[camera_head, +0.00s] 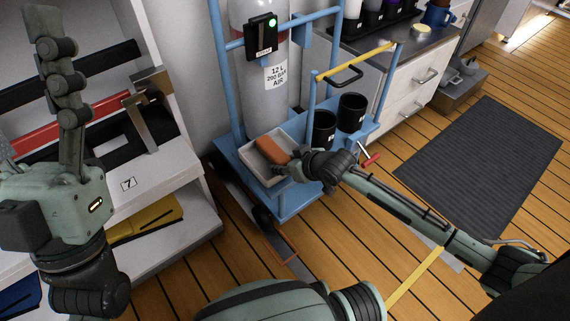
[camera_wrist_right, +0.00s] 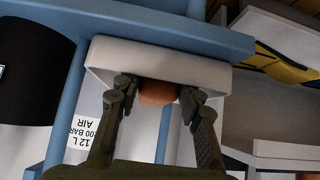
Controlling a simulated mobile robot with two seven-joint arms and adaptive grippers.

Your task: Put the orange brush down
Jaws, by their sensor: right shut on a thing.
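The orange brush (camera_head: 272,150) lies tilted at the white tray (camera_head: 253,168) on the blue cart, its far part inside the tray rim. My right gripper (camera_head: 291,165) is shut on its near end. In the right wrist view, the brush (camera_wrist_right: 157,92) shows as a small orange-brown patch between the fingers of my right gripper (camera_wrist_right: 158,95), in front of the tray (camera_wrist_right: 160,62). Whether the brush touches the tray floor is hidden. My left gripper (camera_head: 45,20) is raised at the left, with nothing seen in it; its finger gap is not clear.
The blue cart (camera_head: 300,195) carries a grey air cylinder (camera_head: 262,95) behind the tray and two black cups (camera_head: 351,112) to the right. A white shelf unit (camera_head: 170,190) stands at the left. A dark mat (camera_head: 490,160) lies on the open wooden floor at right.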

